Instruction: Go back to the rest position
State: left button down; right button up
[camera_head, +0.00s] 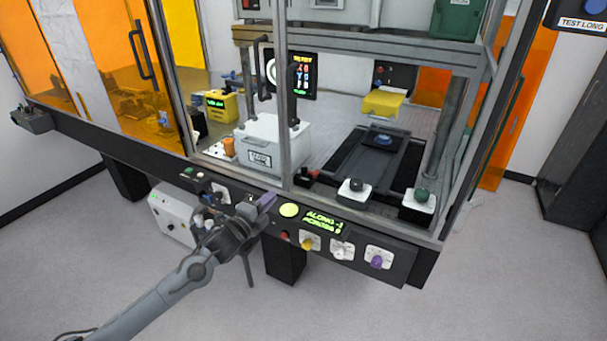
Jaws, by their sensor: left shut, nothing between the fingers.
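My left gripper (267,201) is at the front panel of the interferometer (399,262), at the end of my arm coming in from the lower left. Its fingers are shut with nothing between them. The fingertips overlap the panel just left of a round yellow-green button (289,210); I cannot tell whether they touch the panel. My right gripper is not in view.
The panel carries a green text display (324,222), a yellow knob (307,243) and a purple knob (376,262). Black and green buttons on white boxes (354,191) stand on the ledge above. Open floor (330,310) lies in front.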

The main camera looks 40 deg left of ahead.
pick_arm(q)
jog(key=s+d+f+n+g+h, duration=0.1)
jog(key=s+d+f+g, duration=0.1)
jog(key=s+d+f, duration=0.55)
jog(key=s+d+f+n+g+h, duration=0.15)
jog(key=s+d+f, duration=0.35)
jog(key=f, duration=0.6)
jog(key=s+d+f+n+g, duration=0.3)
jog(key=s+d+n+g, duration=0.3)
jog(key=s+d, duration=0.55)
jog(key=s+r+n+g+p, duration=0.1)
jog(key=s+r+n+g, duration=0.15)
jog(key=s, duration=0.35)
jog(key=s+r+n+g, duration=0.1)
jog(key=s+n+g, duration=0.25)
jog(key=s, duration=0.25)
notch_tip(320, 180, up, 32)
jog(key=t+p, duration=0.1)
jog(key=p, duration=3)
jog(key=shift+w+f+y+p, duration=0.15)
jog(key=shift+w+y+p, duration=0.05)
jog(key=shift+y+p, duration=0.15)
